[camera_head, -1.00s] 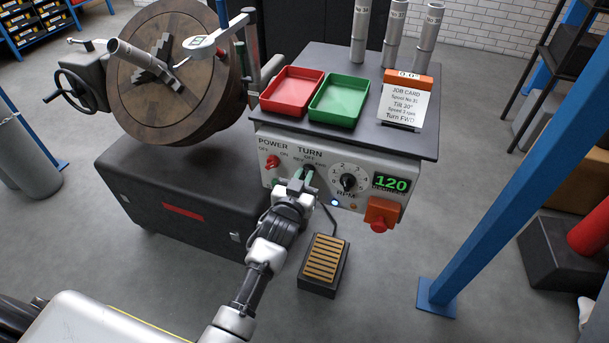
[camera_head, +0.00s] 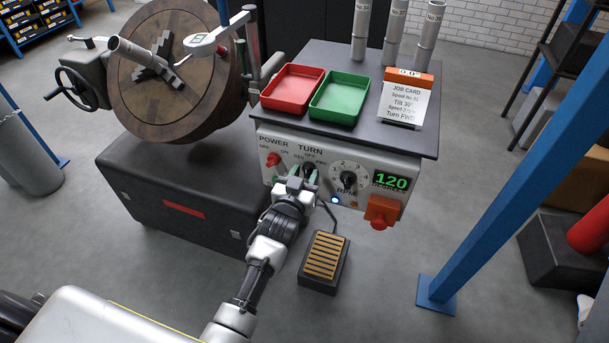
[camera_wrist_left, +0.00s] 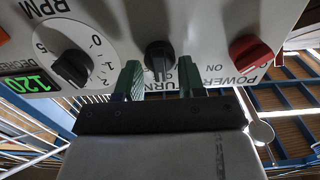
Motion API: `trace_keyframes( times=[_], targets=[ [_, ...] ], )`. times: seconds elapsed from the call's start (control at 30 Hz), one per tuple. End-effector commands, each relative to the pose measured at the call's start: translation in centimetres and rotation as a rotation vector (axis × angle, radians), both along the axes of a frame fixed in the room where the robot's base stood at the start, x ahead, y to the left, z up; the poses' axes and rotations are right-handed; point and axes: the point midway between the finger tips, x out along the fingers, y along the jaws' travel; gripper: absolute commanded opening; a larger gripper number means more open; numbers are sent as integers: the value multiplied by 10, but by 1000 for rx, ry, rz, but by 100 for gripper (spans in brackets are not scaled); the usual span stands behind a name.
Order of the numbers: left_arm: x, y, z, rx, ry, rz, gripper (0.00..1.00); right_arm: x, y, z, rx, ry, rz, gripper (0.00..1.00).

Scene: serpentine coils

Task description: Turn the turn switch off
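The TURN switch (camera_head: 309,168) is a black knob on the pale front panel, between the POWER knob and the RPM dial. It also shows in the left wrist view (camera_wrist_left: 158,58), where the panel appears upside down. Its grip bar looks about upright there; the labels around it are partly hidden by the fingers. My left gripper (camera_head: 304,178) is just in front of and below the switch. Its two green fingers (camera_wrist_left: 160,82) are spread apart, one on each side of the knob, with gaps to it. My right gripper is not in view.
A red POWER knob (camera_head: 272,160) is left of the switch. The RPM dial (camera_head: 348,181), a green "120" display (camera_head: 391,181) and a red button on an orange box (camera_head: 381,212) are right. A foot pedal (camera_head: 324,262) lies below. Red (camera_head: 292,108) and green trays stand above.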

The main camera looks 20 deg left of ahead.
Motion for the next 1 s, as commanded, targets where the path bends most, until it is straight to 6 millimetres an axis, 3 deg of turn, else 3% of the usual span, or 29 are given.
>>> trace_keyframes(
  times=[0.17,0.27,0.7,1.0],
  targets=[
    [-4,0,0,0,-1,0,39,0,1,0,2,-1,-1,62],
    [-16,1,-1,1,1,0,39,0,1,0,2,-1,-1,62],
    [-96,3,-1,0,2,0,39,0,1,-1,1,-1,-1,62],
    [-108,4,0,1,-1,0,39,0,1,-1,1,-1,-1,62]
  ],
)
